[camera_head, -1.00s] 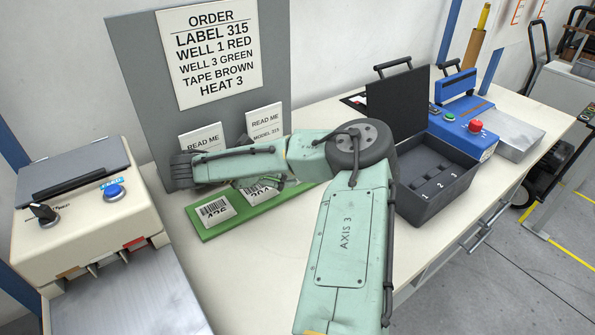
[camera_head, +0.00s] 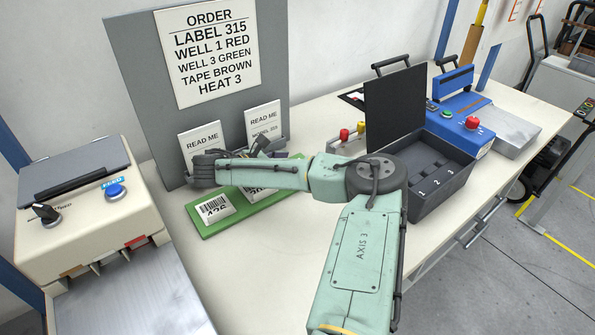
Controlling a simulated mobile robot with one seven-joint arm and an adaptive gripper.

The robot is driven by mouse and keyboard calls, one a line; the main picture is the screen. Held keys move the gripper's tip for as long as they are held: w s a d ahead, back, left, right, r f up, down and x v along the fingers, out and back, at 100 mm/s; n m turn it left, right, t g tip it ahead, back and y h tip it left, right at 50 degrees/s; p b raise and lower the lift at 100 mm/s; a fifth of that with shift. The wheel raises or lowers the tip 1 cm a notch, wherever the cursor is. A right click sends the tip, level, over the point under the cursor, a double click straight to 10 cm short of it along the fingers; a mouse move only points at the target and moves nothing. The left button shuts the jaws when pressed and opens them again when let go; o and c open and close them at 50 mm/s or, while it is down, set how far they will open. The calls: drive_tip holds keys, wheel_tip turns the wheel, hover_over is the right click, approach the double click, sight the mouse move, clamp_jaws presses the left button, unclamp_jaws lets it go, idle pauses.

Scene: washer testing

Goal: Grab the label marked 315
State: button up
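A green tray (camera_head: 225,229) lies on the table in front of the grey board and holds white barcode labels. The left label (camera_head: 215,208) faces me; its number looks like A26. A second label (camera_head: 258,194) stands to its right, its upper part hidden behind my forearm. No label reading 315 can be made out; the tray's right end is largely covered by my arm. My gripper (camera_head: 264,145) shows only in part, as dark pieces behind my forearm, in front of the right READ ME card. Whether its fingers are open or hold anything is hidden.
An order sheet (camera_head: 207,50) on the board lists LABEL 315. Two READ ME cards (camera_head: 201,143) (camera_head: 263,122) stand below it. A cream machine (camera_head: 85,215) is at left. A dark open case (camera_head: 440,190) and a blue machine (camera_head: 462,125) are at right. The front table is clear.

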clamp_jaws()
idle(0.8)
